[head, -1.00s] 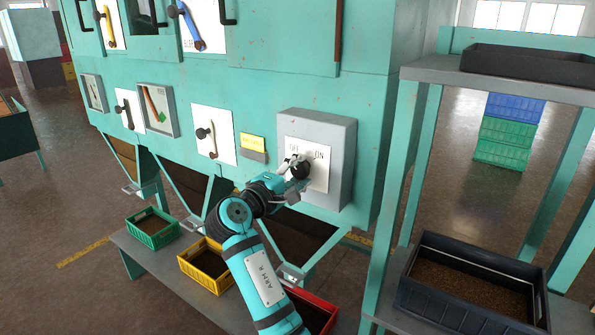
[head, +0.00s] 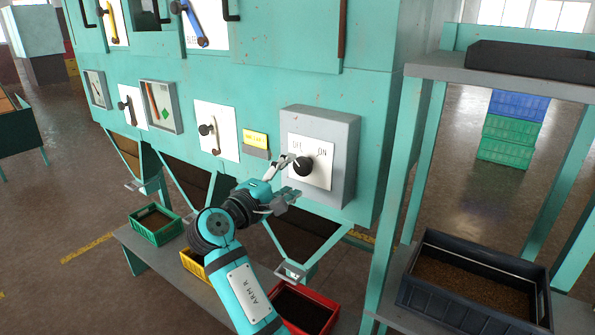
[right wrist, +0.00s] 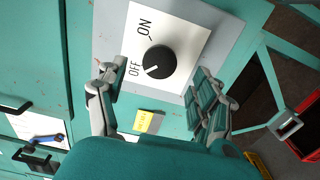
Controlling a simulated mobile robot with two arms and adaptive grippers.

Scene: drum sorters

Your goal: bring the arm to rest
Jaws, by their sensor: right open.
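The black rotary knob (head: 302,167) sits on a white plate marked OFF and ON, on the front of a grey box (head: 346,150) on the teal machine. In the right wrist view the knob (right wrist: 158,62) has its white mark towards the OFF side. My right gripper (head: 285,178) is open and empty just in front of the knob, a little to its lower left. In the right wrist view the open fingers (right wrist: 160,92) stand on either side of the knob's picture, apart from it. My left gripper is not in view.
Below the machine's chutes, a bench carries green (head: 154,236), yellow (head: 187,263) and red (head: 333,317) crates. A teal rack with a dark filled tray (head: 402,292) stands close on the right. Several levers, such as one (head: 207,130), stick out of the machine's front.

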